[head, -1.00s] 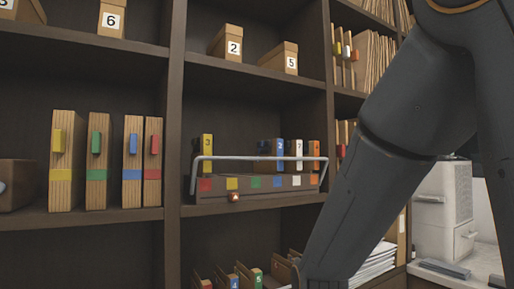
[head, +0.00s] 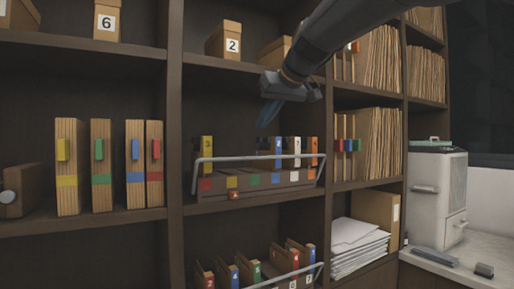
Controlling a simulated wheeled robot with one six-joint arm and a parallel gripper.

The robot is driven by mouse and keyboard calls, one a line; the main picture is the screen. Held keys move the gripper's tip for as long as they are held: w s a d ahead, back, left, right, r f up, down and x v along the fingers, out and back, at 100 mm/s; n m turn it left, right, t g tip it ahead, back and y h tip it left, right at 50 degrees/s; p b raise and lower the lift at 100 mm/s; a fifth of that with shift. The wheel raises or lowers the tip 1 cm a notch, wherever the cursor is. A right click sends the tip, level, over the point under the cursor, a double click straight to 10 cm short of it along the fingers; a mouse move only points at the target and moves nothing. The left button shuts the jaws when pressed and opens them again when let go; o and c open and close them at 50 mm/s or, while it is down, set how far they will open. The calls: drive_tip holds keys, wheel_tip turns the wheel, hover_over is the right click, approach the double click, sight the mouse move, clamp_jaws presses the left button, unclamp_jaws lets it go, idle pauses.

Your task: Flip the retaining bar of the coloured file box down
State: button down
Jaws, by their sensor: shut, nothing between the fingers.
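The coloured file box (head: 240,193) is a low dark box on the middle shelf, with a row of coloured squares along its front. Its retaining bar (head: 250,158) is a pale grey wire bar that stands raised, its long rod running across above the box front. A yellow file (head: 206,150) stands at the left inside; blue (head: 277,146), white (head: 297,148) and orange (head: 312,147) files stand at the right, with a gap between. My gripper (head: 268,114) is shut and empty, pointing down above and apart from the bar. Its fingertips are small and dark.
Shelf uprights (head: 175,120) flank the bay, and an upper shelf (head: 225,66) with numbered boxes (head: 229,41) is close to my arm. Below is another file box (head: 273,275) with a bar. Large coloured-tab files (head: 70,165) stand to the left.

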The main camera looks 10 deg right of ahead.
drive_tip(key=p+x, duration=0.4)
drive_tip(key=x, duration=0.6)
drive_tip(key=s+f, duration=0.1)
drive_tip(key=s+d+f, duration=0.1)
drive_tip(key=s, duration=0.1)
drive_tip(key=shift+s+f+p, duration=0.1)
drive_tip(key=shift+p, duration=0.3)
drive_tip(key=shift+d+f+b, duration=0.1)
drive_tip(key=shift+f+b, duration=0.1)
drive_tip(key=shift+b, duration=0.55)
